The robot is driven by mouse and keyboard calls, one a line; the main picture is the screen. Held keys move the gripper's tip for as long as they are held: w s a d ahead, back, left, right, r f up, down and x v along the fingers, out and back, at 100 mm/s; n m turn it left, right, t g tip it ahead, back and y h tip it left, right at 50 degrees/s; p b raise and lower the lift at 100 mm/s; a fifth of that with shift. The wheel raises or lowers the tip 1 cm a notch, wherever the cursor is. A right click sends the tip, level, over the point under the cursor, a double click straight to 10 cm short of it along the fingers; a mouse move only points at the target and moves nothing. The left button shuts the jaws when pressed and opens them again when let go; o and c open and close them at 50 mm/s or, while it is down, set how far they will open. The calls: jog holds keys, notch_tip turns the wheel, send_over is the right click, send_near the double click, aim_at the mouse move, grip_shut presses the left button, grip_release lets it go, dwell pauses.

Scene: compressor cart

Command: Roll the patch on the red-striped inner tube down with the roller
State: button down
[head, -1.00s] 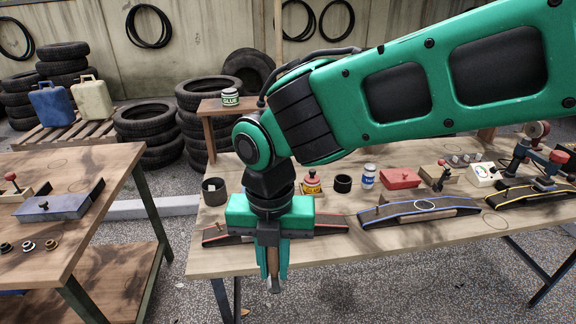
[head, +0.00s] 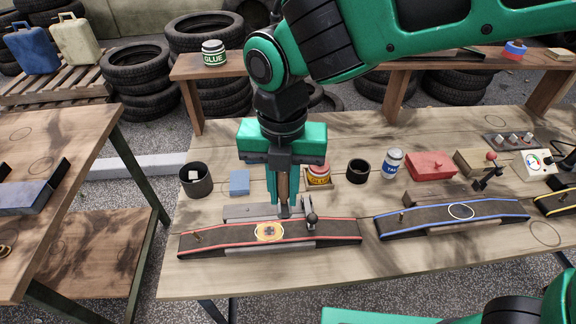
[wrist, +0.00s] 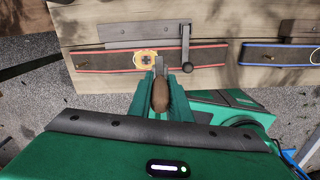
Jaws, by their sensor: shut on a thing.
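The red-striped inner tube (head: 338,228) lies along the front left of the bench; it also crosses the wrist view (wrist: 208,55). An orange-yellow patch (head: 269,232) with a dark cross mark sits on it, and the wrist view shows the patch (wrist: 146,58) too. My gripper (head: 285,196) is shut on the brown handle of the roller (wrist: 160,95), which points down. The roller's metal end (head: 285,211) is close to the patch, just right of it in both views. Whether it touches the tube cannot be told.
A grey bar (head: 245,212) and a lever with a dark knob (head: 312,218) stand close by the tube. Behind are a dark cup (head: 196,180), a blue block (head: 239,183) and a red-topped glue pot (head: 318,174). A blue-striped tube (head: 470,213) lies to the right.

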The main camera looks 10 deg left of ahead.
jog(key=shift+w+f, duration=0.15)
jog(key=shift+w, duration=0.1)
jog(key=shift+f, duration=3)
jog(key=shift+f, duration=0.3)
